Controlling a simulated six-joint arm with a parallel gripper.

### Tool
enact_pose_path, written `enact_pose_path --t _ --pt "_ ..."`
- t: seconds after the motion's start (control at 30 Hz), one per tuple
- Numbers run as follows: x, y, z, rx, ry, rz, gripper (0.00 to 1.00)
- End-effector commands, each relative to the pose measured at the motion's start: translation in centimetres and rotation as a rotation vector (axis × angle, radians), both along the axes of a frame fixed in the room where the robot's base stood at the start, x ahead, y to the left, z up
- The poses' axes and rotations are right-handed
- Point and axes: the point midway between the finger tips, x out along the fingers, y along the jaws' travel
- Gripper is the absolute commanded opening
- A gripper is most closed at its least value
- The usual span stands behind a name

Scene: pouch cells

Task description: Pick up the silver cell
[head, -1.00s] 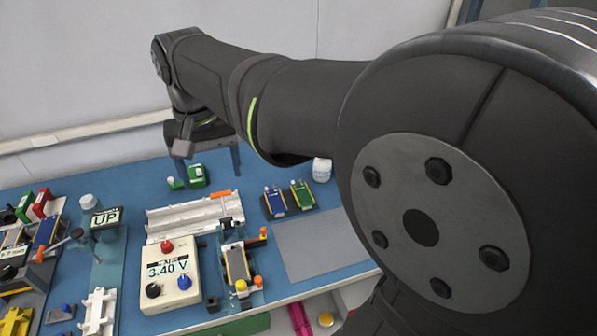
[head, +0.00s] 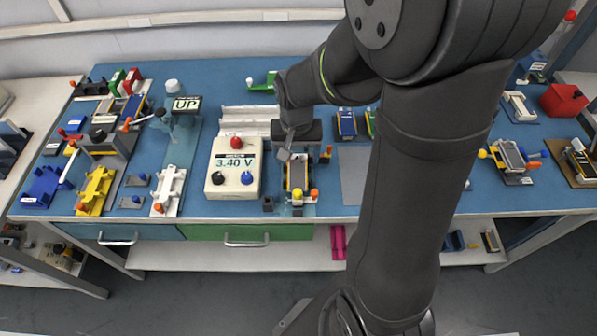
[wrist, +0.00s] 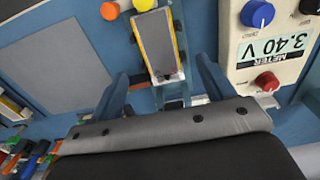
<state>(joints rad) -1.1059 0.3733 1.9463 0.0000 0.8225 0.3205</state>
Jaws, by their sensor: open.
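A silver-grey cell with yellow edges (head: 298,174) lies in a small fixture with orange and yellow knobs, just right of the meter. The same cell shows in the wrist view (wrist: 156,42), at the top middle, clamped between the fixture's parts. My gripper (head: 297,152) is above the far end of this cell. Another silver-faced cell (head: 511,155) sits in a holder at the right of the bench.
The cream meter (head: 233,182) reading 3.40 V stands close left of the fixture. A white channel tray (head: 245,120) is behind it. A blue and a green cell stand behind a bare grey mat (head: 355,170) to the right. A red box (head: 564,101) stands far right.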

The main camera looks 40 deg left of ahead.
Motion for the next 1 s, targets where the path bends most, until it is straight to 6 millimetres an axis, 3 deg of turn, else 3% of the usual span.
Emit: enact_pose_path --t 0.17,0.5,0.83,1.0 --pt "0.0 0.0 -1.0 -0.001 0.001 0.000 0.75" --pt "-0.1 -0.3 -5.3 -0.001 0.001 0.000 0.75" --pt "-0.1 -0.2 -5.9 0.001 0.000 0.000 0.75" --pt "-0.1 -0.2 -5.8 0.001 0.000 0.000 0.43"
